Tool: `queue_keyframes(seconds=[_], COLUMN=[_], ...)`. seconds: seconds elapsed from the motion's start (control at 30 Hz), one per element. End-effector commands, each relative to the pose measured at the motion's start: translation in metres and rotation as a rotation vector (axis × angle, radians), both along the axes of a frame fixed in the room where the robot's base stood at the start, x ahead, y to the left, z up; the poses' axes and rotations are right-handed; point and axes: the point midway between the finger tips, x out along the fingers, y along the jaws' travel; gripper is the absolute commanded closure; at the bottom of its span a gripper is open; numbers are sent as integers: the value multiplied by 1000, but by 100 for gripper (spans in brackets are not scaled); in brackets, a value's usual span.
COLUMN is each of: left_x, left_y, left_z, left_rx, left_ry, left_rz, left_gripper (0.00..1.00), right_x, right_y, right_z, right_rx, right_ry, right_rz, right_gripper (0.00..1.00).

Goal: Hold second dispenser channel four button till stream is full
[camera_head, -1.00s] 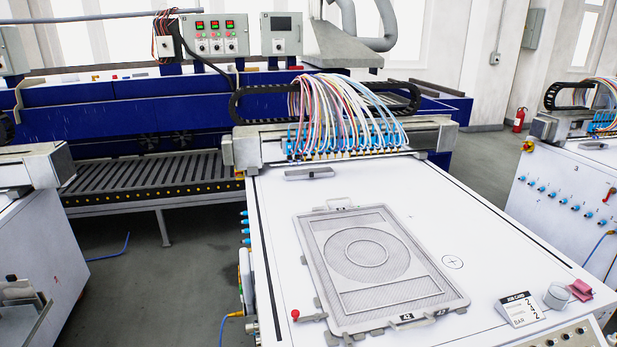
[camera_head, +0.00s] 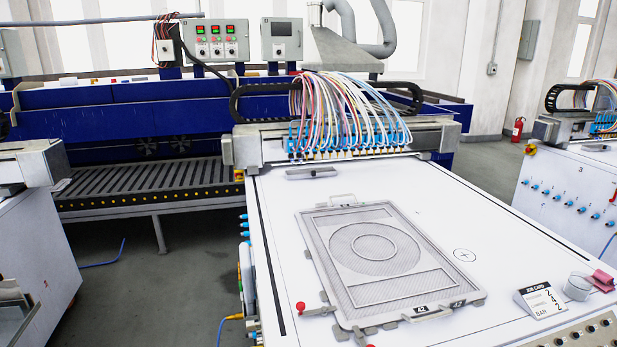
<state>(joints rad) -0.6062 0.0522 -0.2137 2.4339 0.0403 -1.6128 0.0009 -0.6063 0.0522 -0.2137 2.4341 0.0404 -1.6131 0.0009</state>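A white dispenser table (camera_head: 440,215) stands in front of me. A row of blue nozzles (camera_head: 350,138) on a grey gantry crosses its far end. No stream shows below the nozzles. A framed grey mould (camera_head: 378,240) with a ring pattern lies on the table. A panel with a row of dark round buttons (camera_head: 575,337) shows at the table's near right edge, partly cut off; its labels cannot be read. A job card (camera_head: 541,301) above the panel shows the numbers 2, 4, 2. Neither of my grippers is in view.
A clear cup (camera_head: 578,288) and a pink block (camera_head: 602,279) stand beside the card. Another dispenser marked 3 (camera_head: 570,190) is at right, and a white unit (camera_head: 35,240) at left. A blue conveyor machine (camera_head: 120,115) stands behind. Grey floor (camera_head: 150,290) lies open at left.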

Motion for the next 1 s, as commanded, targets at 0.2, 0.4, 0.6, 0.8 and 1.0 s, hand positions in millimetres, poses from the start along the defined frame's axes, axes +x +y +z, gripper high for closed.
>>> queue_keyframes(seconds=[0.2,0.4,0.6,0.8,1.0], left_x=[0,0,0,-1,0], left_y=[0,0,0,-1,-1], left_z=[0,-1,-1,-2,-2], left_rx=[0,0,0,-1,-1], left_ry=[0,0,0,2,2], left_rz=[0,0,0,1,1], left_gripper=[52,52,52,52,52], right_x=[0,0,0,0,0], right_y=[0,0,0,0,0], right_z=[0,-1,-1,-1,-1], right_rx=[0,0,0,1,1], right_ry=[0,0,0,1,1], right_rz=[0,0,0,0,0], right_gripper=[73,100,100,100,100])
